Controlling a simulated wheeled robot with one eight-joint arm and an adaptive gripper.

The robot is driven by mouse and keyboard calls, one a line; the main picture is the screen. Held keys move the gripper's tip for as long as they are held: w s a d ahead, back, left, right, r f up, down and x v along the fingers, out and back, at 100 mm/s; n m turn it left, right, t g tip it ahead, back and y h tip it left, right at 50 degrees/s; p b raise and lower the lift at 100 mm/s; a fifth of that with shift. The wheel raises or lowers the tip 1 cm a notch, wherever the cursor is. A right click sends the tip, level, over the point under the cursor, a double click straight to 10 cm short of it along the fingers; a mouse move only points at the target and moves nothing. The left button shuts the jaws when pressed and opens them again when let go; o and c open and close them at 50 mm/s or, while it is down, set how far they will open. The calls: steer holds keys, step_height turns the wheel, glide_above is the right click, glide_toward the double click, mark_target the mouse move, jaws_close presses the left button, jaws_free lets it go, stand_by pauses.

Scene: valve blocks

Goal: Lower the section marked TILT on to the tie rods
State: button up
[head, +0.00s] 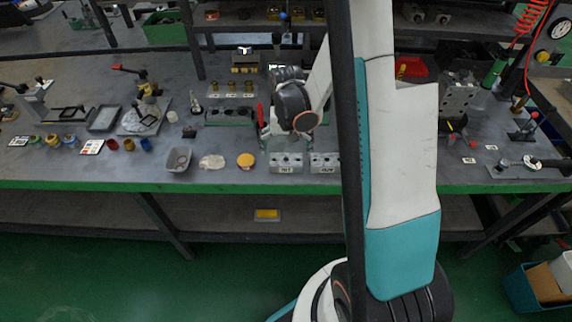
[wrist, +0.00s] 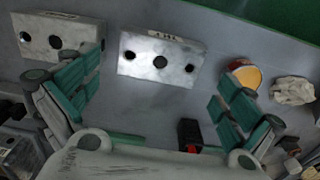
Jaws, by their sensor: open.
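The TILT section (head: 286,163) is a grey block near the front edge of the bench in the head view. In the wrist view the TILT section (wrist: 160,57) shows a pale face with several dark holes, its label at an edge. My gripper (wrist: 157,88) is open and empty, its teal fingers apart. The block lies beyond the fingers, not gripped. In the head view my gripper (head: 278,132) is behind the block, partly covered by my wrist. I cannot clearly make out the tie rods; a dark green base (head: 229,117) stands behind left.
A similar block (head: 324,162) stands just right of TILT, partly behind my column; it also shows in the wrist view (wrist: 58,38). A yellow-topped tub (head: 245,160), white cloth (head: 212,162) and grey tray (head: 178,159) lie left. Several brass-coloured fittings (head: 232,88) stand further back.

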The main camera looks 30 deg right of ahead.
mark_target(286, 159)
steer(key=shift+f+b, duration=1.1)
steer(key=shift+f, duration=1.6)
steer(key=shift+r, duration=0.1)
steer(key=c, duration=1.2)
